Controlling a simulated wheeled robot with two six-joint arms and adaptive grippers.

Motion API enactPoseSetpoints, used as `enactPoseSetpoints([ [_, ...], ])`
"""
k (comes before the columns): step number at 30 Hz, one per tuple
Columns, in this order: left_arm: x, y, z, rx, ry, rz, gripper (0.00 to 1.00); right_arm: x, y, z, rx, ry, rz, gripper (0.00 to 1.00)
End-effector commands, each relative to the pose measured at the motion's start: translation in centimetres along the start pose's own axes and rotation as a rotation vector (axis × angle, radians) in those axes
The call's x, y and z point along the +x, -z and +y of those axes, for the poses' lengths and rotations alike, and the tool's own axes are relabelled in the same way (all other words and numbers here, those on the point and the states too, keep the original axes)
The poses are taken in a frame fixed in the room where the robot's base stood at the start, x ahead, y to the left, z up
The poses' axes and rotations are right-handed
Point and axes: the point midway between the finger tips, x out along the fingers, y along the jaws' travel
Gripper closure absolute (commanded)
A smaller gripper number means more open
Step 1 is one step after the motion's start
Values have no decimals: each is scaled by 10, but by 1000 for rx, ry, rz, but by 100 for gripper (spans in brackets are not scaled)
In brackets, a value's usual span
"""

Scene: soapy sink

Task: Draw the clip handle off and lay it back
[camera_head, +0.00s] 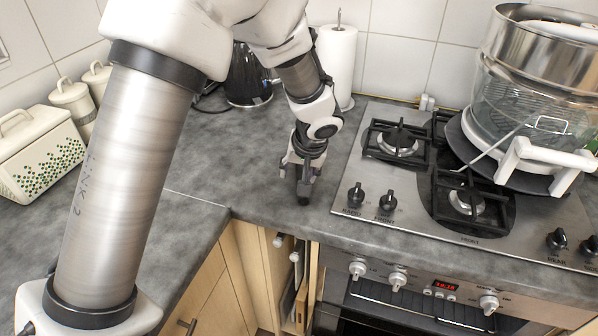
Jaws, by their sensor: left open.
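My left gripper (303,182) points down over the grey worktop, just left of the hob. It is open, with nothing seen between its fingers. No part is clearly recognisable as the clip handle. On the hob at the right, a thin metal rod (489,149) slants down to the left from a stack of cookware. A white bracket-shaped piece (545,160) sits at the front of that stack, and a small metal loop (552,125) shows above it. I cannot tell which of these is the clip handle. My right gripper is not in view.
The stack has a glass bowl (510,95), a steel pot (530,45) and a dark round pan (470,150). The steel hob (345,207) has black grates and knobs. A paper towel roll (338,60) and a dark kettle (245,75) stand behind my gripper. The worktop (225,150) left of it is clear.

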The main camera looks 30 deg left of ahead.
Motion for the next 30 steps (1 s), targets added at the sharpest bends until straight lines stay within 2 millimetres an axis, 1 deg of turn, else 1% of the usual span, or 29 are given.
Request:
enactPoseSetpoints([
  [1, -6, 2, -1, 0, 0, 1, 46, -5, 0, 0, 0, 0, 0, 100],
  [30, -59, 21, -12, -1, 0, 0, 46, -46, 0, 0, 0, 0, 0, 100],
])
